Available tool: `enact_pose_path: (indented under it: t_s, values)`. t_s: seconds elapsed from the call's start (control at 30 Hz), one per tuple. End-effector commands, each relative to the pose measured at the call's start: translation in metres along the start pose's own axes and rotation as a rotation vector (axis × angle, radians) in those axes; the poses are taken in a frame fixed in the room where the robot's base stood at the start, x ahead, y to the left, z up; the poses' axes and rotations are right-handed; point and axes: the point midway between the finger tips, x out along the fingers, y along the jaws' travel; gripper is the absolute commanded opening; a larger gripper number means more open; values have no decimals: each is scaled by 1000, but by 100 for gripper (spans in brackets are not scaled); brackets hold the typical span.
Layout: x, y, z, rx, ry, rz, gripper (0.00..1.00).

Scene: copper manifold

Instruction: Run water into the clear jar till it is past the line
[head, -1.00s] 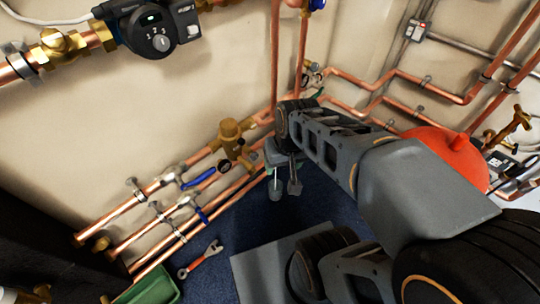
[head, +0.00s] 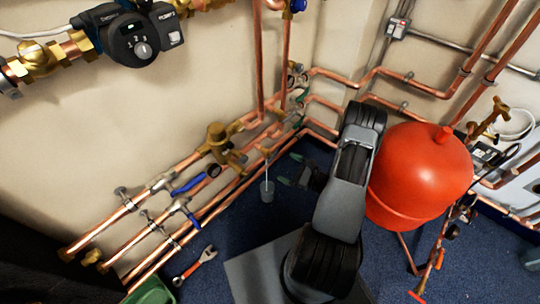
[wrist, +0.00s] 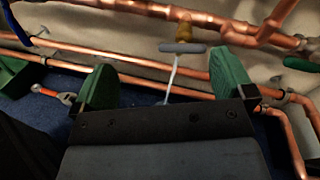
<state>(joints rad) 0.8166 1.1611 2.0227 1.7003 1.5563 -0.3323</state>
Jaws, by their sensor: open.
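The clear jar (head: 267,190) stands on the blue floor near the low copper pipes. A thin pale stream (head: 266,167) runs down into it. The wrist view shows the stream (wrist: 172,75) falling below a brass tap (wrist: 184,27) with a grey crosswise handle (wrist: 183,47). The jar's line and water level are too small to tell. My gripper (head: 291,170) is open and empty, just right of the jar and stream. Its green fingers (wrist: 165,80) are spread apart in the wrist view. The gripper body hides the jar there.
Copper pipes with blue-lever valves (head: 188,184) run along the wall at left. A red tank (head: 420,172) stands right of my arm. A wrench (head: 196,264) and a green tray (head: 152,291) lie on the floor at lower left. Blue floor between is clear.

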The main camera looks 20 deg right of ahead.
Motion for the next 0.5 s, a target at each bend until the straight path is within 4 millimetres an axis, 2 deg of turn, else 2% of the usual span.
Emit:
enact_pose_path:
  t_s: [0.03,0.1,0.27,0.37,0.5]
  values:
    - [-7,-1,-12,24,9,-56,100]
    - [-14,-2,-24,43,17,-117,100]
    - [-18,-5,-38,60,29,-186,100]
    - [-8,-6,-41,63,30,-195,100]
    - [17,-11,-43,61,29,-192,100]
